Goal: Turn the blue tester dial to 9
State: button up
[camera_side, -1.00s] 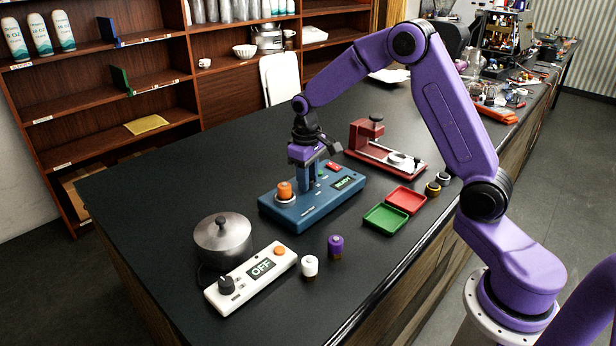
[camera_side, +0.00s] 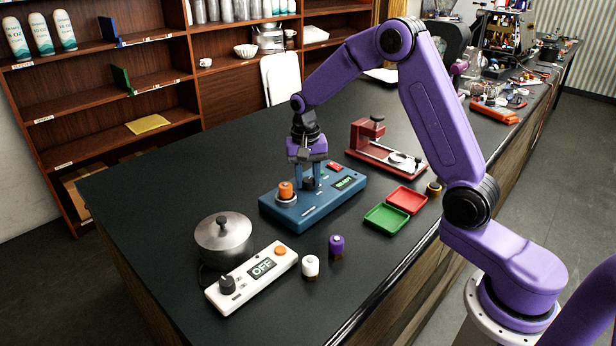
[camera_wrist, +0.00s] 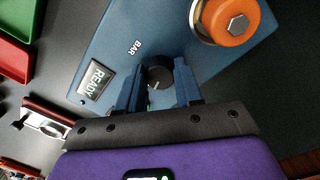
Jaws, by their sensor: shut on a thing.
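The blue tester (camera_side: 330,205) lies on the dark bench in the side view, and its blue top (camera_wrist: 185,35) fills much of the wrist view. Its display (camera_wrist: 97,78) reads READY. Its black dial (camera_wrist: 159,74) stands beside the printed word BAR; the dial numbers are too small to read. My gripper (camera_side: 308,180) points down over the tester with its fingers on either side of the dial. In the wrist view my gripper (camera_wrist: 158,92) is shut on the dial. An orange capped part (camera_wrist: 231,20) sits on the tester's left end in the side view.
A white box reading OFF (camera_side: 252,277) and a metal pot (camera_side: 223,238) stand at the left front. White (camera_side: 310,266) and purple (camera_side: 336,245) capped parts stand nearby. Green (camera_side: 386,218) and red (camera_side: 407,199) trays lie right of the tester. A red stand (camera_side: 386,150) is behind.

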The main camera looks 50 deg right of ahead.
aim_at(305, 180)
jog(key=shift+m, duration=0.5)
jog(key=o, duration=1)
jog(key=r, duration=1.7)
jog(key=shift+w+a+r, duration=0.25)
jog(key=shift+w, duration=0.05)
